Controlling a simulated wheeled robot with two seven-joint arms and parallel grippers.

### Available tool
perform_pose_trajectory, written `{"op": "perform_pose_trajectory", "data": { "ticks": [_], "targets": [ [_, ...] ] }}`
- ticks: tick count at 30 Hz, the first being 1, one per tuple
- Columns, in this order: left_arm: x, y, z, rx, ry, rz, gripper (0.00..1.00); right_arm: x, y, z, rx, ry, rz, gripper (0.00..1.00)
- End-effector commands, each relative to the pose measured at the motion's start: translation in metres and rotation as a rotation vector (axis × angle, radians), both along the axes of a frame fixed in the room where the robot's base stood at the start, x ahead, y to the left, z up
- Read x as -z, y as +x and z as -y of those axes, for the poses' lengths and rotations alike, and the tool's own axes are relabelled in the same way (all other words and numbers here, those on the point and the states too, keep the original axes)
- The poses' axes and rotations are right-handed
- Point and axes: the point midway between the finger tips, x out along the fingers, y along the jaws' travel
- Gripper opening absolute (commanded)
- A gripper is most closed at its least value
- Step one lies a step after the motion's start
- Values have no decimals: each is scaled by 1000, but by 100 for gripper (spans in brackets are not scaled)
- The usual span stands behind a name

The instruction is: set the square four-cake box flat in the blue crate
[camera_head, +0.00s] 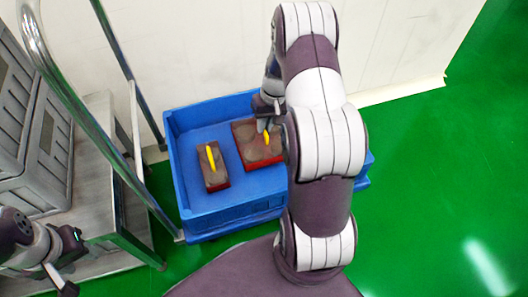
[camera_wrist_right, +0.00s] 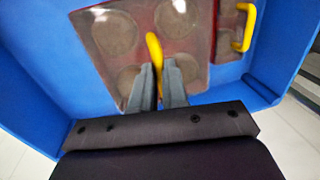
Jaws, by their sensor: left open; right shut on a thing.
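The square four-cake box (camera_head: 260,153) is red with a clear top over round cakes and has a yellow handle. It is in the blue crate (camera_head: 205,222), right of a narrow box, and looks about flat; I cannot tell whether it touches the floor. My right gripper (camera_head: 266,122) is shut on its yellow handle. In the right wrist view the fingers (camera_wrist_right: 160,85) close on the handle, with the square box (camera_wrist_right: 175,45) below them. My right arm hides the crate's right part. My left gripper (camera_head: 68,268) is open and empty at the lower left, outside the crate.
A narrow red box (camera_head: 214,178) with a yellow handle lies in the crate's left part; it also shows in the right wrist view (camera_wrist_right: 228,40). A metal cart (camera_head: 98,215) with rails and grey crates (camera_head: 35,130) stands at left. Green floor is clear at right.

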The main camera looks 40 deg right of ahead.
Motion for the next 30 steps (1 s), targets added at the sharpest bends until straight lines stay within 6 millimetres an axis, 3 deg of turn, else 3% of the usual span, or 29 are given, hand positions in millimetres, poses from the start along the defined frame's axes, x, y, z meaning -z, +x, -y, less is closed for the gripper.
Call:
{"op": "perform_pose_trajectory", "data": {
  "ticks": [1, 9, 20, 21, 23, 30],
  "targets": [
    [17, 0, 0, 0, 0, 0, 43, 21, 0, 0, 0, 0, 0, 0],
    [47, 0, 0, 0, 0, -1, 43, 69, 1, 0, 1, 0, 1, 0],
    [45, 0, 0, 0, 0, -1, 43, 71, 0, 0, 0, 0, 1, 0],
    [44, 0, 0, 0, 0, -1, 43, 70, 0, 0, 0, 0, 1, 23],
    [44, 0, 0, 0, 0, -1, 43, 70, 0, 0, 0, 0, 1, 39],
    [44, 0, 0, 0, 0, -1, 43, 70, 0, 0, 0, 0, 1, 39]
  ]
}}
